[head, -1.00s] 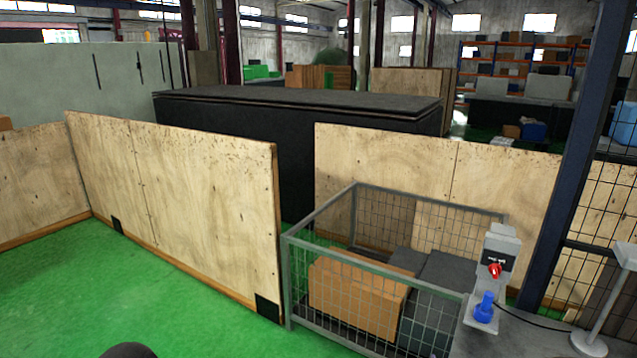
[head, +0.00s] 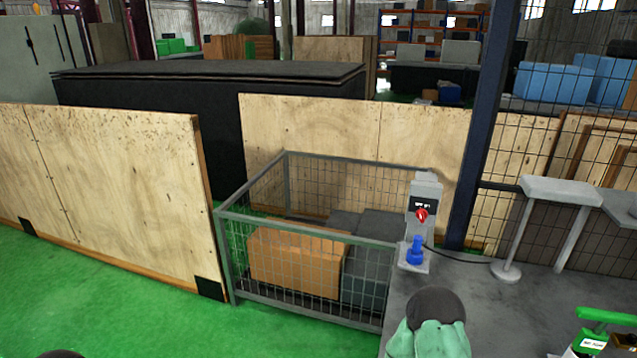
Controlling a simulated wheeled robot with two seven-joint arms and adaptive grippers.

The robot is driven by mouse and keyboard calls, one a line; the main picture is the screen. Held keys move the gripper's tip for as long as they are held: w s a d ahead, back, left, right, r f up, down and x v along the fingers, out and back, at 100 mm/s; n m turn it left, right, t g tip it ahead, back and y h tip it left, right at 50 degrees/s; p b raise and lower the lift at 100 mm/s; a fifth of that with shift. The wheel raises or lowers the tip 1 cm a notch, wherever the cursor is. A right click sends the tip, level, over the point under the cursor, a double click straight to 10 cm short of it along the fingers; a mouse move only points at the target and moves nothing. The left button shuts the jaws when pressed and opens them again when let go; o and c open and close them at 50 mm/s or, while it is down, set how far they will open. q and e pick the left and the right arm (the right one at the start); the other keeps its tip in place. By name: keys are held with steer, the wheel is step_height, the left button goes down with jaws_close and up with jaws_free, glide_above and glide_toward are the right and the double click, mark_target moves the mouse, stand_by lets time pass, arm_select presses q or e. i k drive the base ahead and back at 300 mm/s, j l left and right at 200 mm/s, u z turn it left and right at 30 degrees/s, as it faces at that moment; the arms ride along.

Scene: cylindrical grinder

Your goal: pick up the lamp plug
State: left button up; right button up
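The lamp plug (head: 415,252) is blue and upright at the foot of a grey switch post (head: 424,190) with a red knob. It appears seated in the post's base. A dark cable runs from it to the right, towards the round foot of a pale stand (head: 505,271). No gripper fingers show in the head view, and nothing is touching the plug.
The post stands at the left back of a grey bench (head: 480,310). A wire-mesh crate (head: 310,230) holding boxes is left of it. A dark rounded thing with pale green parts (head: 432,320), unclear, is in front. A green-handled item (head: 605,316) is at right.

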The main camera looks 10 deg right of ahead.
mark_target(417, 245)
steer(key=z, duration=0.9)
steer(key=i+j+z, duration=0.4)
steer(key=j+z, duration=0.15)
steer(key=j, duration=0.2)
steer(key=i+j+z, duration=0.1)
steer(key=j+z, duration=0.2)
steer(key=i+j+z, duration=0.1)
steer(key=j+z, duration=0.15)
steer(key=j, duration=0.35)
steer(key=j+z, duration=0.3)
steer(key=j, duration=0.15)
